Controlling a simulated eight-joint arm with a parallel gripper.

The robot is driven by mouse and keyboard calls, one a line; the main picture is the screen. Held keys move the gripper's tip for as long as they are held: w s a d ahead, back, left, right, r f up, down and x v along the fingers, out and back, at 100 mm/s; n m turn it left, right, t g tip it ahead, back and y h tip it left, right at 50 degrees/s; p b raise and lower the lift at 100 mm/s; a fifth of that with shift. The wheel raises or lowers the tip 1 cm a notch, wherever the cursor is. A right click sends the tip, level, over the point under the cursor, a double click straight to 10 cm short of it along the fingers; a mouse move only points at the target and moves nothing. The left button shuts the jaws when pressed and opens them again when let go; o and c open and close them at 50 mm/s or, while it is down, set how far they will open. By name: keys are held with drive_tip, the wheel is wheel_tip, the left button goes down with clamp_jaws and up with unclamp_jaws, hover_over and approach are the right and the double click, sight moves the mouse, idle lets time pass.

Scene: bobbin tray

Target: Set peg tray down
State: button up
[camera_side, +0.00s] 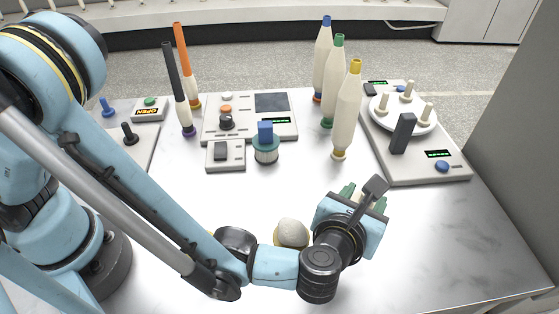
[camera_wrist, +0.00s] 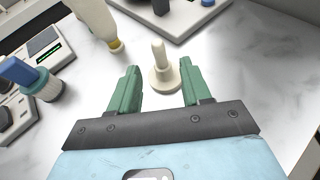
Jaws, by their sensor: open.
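A round white tray (camera_side: 385,118) with several cream pegs stands on the grey device at the right back. A separate cream peg on a small round base (camera_wrist: 163,76) stands upright on the table in the wrist view. My gripper (camera_side: 364,194) is low over the front right of the table. Its green fingers (camera_wrist: 160,80) are open on either side of the single peg, with gaps on both sides. The peg is hidden behind my gripper in the side view. I cannot tell which of the two is the peg tray.
Yellow- (camera_side: 347,115), green- (camera_side: 333,85) and blue-topped (camera_side: 322,60) bobbins stand behind my gripper. A cream dome (camera_side: 293,232) sits left of it. A blue-topped jar (camera_side: 265,150) and control panels (camera_side: 240,100) are further back. The front right table is clear.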

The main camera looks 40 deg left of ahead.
drive_tip(key=shift+s+a+r, duration=0.1)
drive_tip(key=shift+s+r, duration=0.1)
drive_tip(key=shift+s, duration=0.05)
drive_tip(key=w+a+r+n+g, duration=0.1)
drive_tip(key=a+r+n+g, duration=0.15)
drive_tip(key=a+n, duration=0.55)
drive_tip(key=w+a+r+n+g, duration=0.2)
drive_tip(key=a+r+n, duration=0.1)
drive_tip(key=a+n, duration=0.55)
drive_tip(key=s+a+r+n+g+h, duration=0.1)
drive_tip(key=s+a+r+n, duration=0.1)
drive_tip(key=s+a+n, duration=0.8)
drive_tip(key=a+n, duration=0.5)
drive_tip(key=n, duration=0.3)
drive_tip(key=shift+s+r+g+h, duration=0.2)
drive_tip(key=shift+r+g+h, duration=0.05)
drive_tip(key=shift+g+h, duration=0.15)
